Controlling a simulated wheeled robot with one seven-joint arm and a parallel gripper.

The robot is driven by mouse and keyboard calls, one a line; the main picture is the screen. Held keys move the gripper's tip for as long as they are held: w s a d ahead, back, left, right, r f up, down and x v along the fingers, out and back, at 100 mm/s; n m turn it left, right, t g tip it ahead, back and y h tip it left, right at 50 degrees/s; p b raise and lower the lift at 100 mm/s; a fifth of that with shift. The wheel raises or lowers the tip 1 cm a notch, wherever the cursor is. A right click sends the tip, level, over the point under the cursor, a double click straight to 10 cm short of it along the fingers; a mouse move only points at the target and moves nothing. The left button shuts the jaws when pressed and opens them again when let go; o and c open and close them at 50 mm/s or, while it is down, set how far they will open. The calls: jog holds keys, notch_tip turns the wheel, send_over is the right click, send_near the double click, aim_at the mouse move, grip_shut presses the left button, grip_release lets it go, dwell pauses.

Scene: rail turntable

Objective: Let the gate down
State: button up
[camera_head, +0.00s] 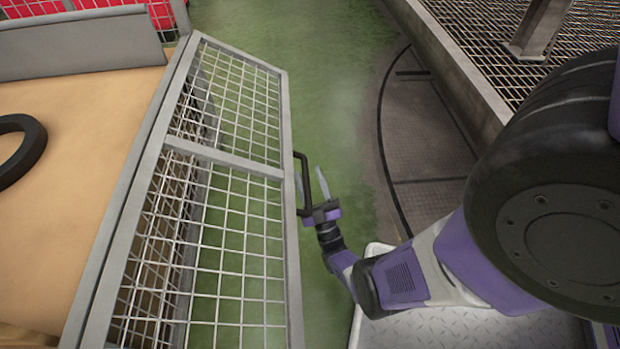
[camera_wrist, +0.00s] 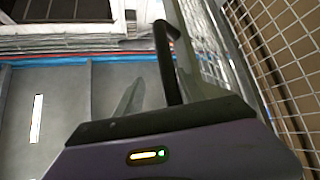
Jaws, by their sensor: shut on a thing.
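The gate (camera_head: 232,163) is a grey-framed wire mesh panel along the side of a tan-floored wagon (camera_head: 75,130). In the head view it leans out from the wagon's edge; its exact angle is hard to tell. A black bar handle (camera_head: 303,157) sits on its outer rail, and it also shows in the wrist view (camera_wrist: 166,62). My gripper (camera_head: 311,186) is at this handle, with its fingers on either side of the bar, shut on it. In the wrist view the gate's mesh (camera_wrist: 285,50) rises on the right.
A black ring (camera_head: 33,150) lies on the wagon floor at the left. Green ground (camera_head: 315,75) lies beyond the gate. A curved dark plate track (camera_head: 425,150) and a low wall (camera_head: 455,75) run along the right. Red mesh-sided things (camera_head: 100,5) stand at the back left.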

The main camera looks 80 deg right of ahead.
jog(key=shift+r, duration=0.2)
notch_tip(320, 180, up, 20)
jog(key=p, duration=1.4)
jog(key=shift+w+a+p, duration=0.15)
jog(key=shift+w+p, duration=0.2)
jog(key=shift+w, duration=0.05)
jog(key=s+a+f+m+g+h+b, duration=0.1)
jog(key=s+a+f+b, duration=0.3)
jog(key=s+f, duration=0.3)
jog(key=shift+s+a+f, duration=0.15)
jog(key=shift+s, duration=0.2)
jog(key=shift+b, duration=0.4)
